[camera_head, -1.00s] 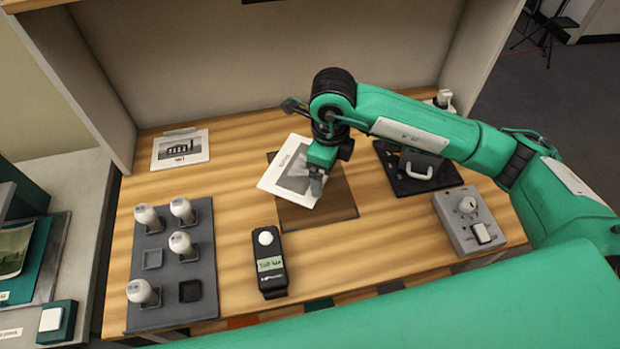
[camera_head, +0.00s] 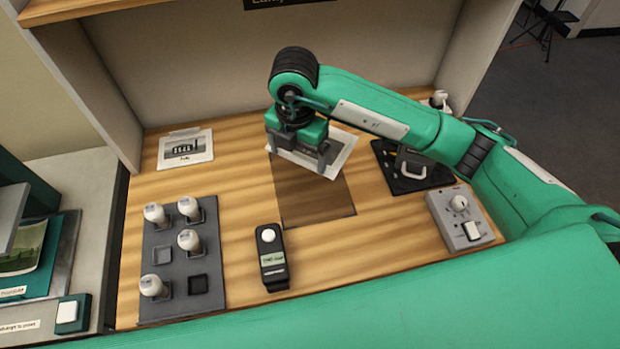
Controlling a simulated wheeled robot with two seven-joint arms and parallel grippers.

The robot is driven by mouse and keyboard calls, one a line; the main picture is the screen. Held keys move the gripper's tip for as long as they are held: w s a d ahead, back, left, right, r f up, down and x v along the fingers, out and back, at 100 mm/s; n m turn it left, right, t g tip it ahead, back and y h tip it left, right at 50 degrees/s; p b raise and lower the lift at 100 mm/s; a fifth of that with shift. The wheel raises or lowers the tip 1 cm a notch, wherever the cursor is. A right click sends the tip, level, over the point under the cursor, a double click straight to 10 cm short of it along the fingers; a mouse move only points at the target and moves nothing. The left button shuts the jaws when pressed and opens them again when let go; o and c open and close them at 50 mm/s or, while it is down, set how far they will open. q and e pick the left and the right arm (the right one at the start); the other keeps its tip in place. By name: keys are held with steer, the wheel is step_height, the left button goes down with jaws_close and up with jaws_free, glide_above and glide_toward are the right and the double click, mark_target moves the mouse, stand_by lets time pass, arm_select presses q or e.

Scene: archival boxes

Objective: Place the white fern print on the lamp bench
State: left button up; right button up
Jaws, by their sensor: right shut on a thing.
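A white-bordered print (camera_head: 338,158) with a grey picture is under my right gripper (camera_head: 297,158). The gripper is shut on it near its left part, and the arm hides much of its face, so I cannot tell whether it shows a fern. The print lies over the far part of a dark brown rectangle (camera_head: 312,200) on the wooden bench (camera_head: 235,210). I cannot tell whether it touches the bench. My left gripper is not in view.
A grey tray (camera_head: 160,228) with several white knobbed pieces stands at left. A black handheld device (camera_head: 271,262) lies at front centre. Another print (camera_head: 186,149) lies back left. A black case (camera_head: 402,170) and a grey control box (camera_head: 460,220) are at right.

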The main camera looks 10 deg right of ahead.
mark_target(300, 207)
steer(key=shift+a+f+m, duration=0.1)
steer(key=shift+f+m, duration=0.2)
step_height(300, 207, down, 19)
steer(key=p, duration=0.4)
steer(key=shift+f+p, duration=0.1)
steer(key=shift+p, duration=0.2)
steer(key=shift+f, duration=0.2)
steer(key=o, duration=0.7)
steer(key=shift+r, duration=0.1)
